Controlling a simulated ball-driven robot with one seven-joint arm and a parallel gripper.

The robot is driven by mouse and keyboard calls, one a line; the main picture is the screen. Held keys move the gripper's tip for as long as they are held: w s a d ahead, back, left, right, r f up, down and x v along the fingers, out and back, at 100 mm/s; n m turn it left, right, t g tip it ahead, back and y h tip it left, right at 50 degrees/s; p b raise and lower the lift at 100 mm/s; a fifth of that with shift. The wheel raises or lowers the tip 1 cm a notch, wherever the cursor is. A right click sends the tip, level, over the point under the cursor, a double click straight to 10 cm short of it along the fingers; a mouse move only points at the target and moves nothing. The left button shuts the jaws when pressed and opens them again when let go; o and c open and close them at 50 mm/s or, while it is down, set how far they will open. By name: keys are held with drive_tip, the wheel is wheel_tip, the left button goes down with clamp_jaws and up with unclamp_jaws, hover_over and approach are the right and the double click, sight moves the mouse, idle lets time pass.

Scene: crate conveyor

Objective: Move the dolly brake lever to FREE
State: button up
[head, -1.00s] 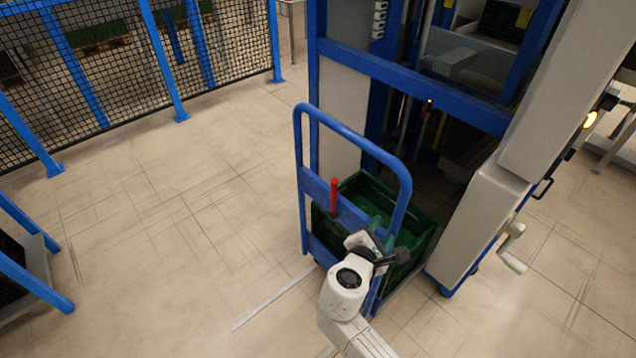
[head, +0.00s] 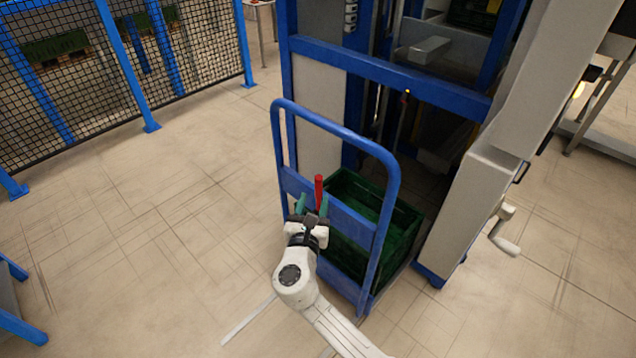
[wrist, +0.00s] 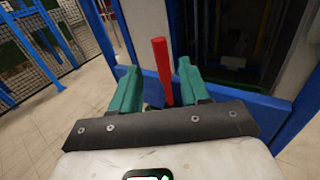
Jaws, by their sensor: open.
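The red brake lever (head: 319,192) stands nearly upright at the blue crossbar of the dolly (head: 355,222). My gripper (head: 312,203) is at the lever, with its green fingers apart. In the wrist view, the red lever (wrist: 162,70) rises between the two open fingers of my gripper (wrist: 158,88), closer to the right one, with a gap on the left. The lever's foot is hidden behind the gripper body. I cannot tell whether a finger touches the lever. No FREE marking is legible.
A green crate (head: 400,232) sits on the dolly behind the crossbar. A blue-framed machine (head: 390,70) with a grey column stands right behind it. A mesh fence (head: 60,70) is at the back left.

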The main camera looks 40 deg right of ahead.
sight(318, 185)
drive_tip(key=b+x, duration=0.1)
drive_tip(key=x, duration=0.7)
drive_tip(key=shift+s, duration=0.1)
drive_tip(key=shift+c, duration=0.4)
clamp_jaws()
